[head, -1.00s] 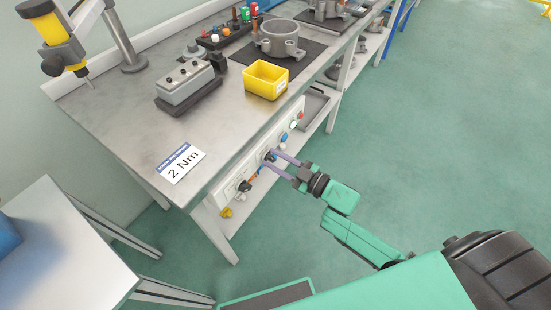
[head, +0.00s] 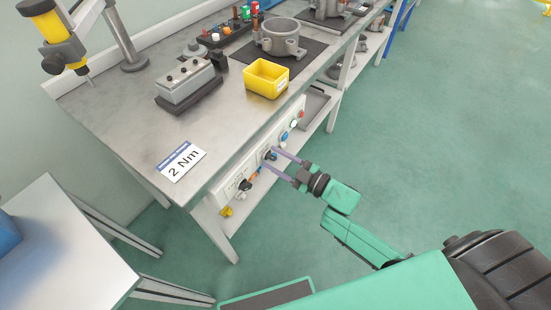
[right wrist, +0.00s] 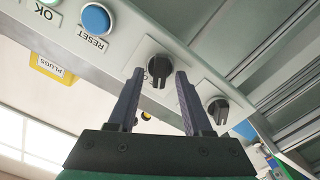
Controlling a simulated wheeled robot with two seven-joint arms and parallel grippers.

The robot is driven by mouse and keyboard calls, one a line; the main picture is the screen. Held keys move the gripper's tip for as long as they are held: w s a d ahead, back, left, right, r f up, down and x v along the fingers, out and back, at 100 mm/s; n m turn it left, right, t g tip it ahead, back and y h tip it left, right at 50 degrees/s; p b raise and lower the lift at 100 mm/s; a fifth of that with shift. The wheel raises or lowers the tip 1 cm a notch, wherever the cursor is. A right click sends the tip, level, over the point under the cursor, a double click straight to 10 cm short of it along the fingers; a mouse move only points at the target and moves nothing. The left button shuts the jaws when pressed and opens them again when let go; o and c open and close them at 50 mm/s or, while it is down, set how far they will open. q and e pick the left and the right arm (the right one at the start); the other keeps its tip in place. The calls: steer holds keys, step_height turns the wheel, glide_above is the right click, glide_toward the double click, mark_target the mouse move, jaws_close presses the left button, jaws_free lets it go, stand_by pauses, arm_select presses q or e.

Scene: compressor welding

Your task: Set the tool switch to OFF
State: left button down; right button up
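A black rotary switch (right wrist: 159,70) on a pale plate shows in the right wrist view, between my right fingertips. In the head view this switch (head: 269,155) is on the workbench's front panel, partly hidden by the fingers. A second black rotary switch (right wrist: 218,108) is beside it; it also shows in the head view (head: 244,185). I cannot read either switch's label or setting. My right gripper (right wrist: 160,74) is open, with one finger on each side of the first switch and gaps visible; it also shows in the head view (head: 271,161). My left gripper is not in view.
The metal workbench (head: 130,120) carries a yellow bin (head: 265,78) and a 2 Nm sign (head: 181,161). Open floor (head: 450,150) is on the right.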

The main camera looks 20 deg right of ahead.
stand_by(0.3)
steer(key=v, duration=1.4)
steer(key=shift+s, duration=0.25)
steer(key=shift+d, duration=0.15)
steer(key=s+d+f+m+g+h+p, duration=0.25)
steer(key=d+f+m+h, duration=0.2)
steer(key=f, duration=0.65)
steer(key=s+d+f+m+g+h+p, duration=0.1)
steer(key=s+d+f+m+h, duration=0.4)
steer(key=f, duration=0.7)
steer(key=s+a+f+m+g+h+p, duration=0.1)
steer(key=s+a+f+g, duration=0.1)
steer(key=s+f+g, duration=0.2)
steer(key=s+a+f+m+g+h, duration=0.1)
steer(key=s+a+f+g, duration=0.2)
steer(key=s+f, duration=0.6)
steer(key=s+g, duration=0.2)
steer(key=s, duration=0.2)
steer(key=shift+p, duration=0.35)
steer(key=shift+f, duration=0.15)
